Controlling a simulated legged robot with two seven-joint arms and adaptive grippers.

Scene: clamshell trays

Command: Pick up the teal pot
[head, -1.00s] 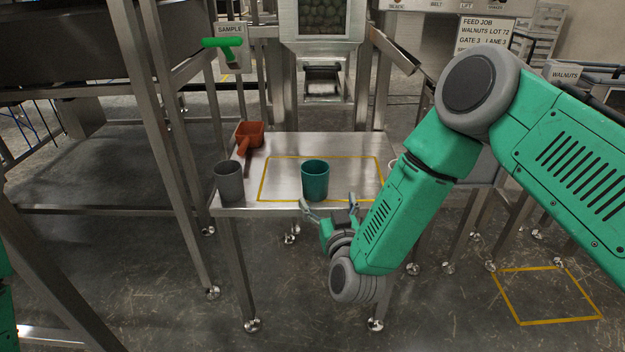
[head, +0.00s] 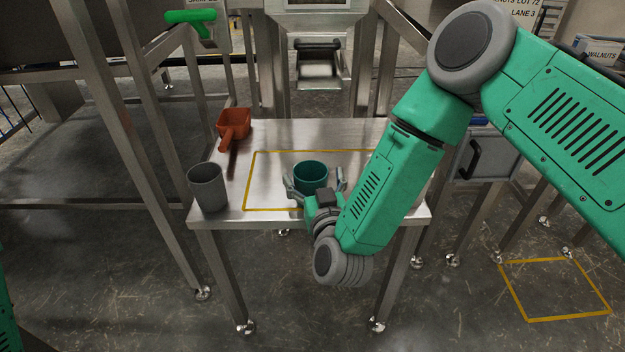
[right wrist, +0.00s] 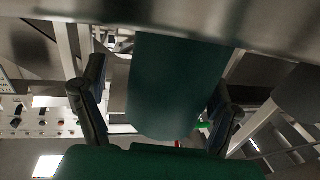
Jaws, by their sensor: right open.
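The teal pot (head: 311,175) stands upright on the steel table (head: 225,217), inside the yellow outline. My right gripper (head: 315,180) is open, with one finger on each side of the pot; its palm hides the pot's lower front in the head view. In the right wrist view the pot (right wrist: 178,85) fills the middle between the two open fingers (right wrist: 158,108). I cannot tell whether either finger touches it. My left gripper does not show; only a bit of green arm shows at the left edge of the head view.
A grey pot (head: 207,188) stands at the table's front left corner. An orange scoop (head: 234,127) lies behind it. A steel chute (head: 318,62) stands behind the table. A second yellow outline (head: 555,290) marks the floor at right.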

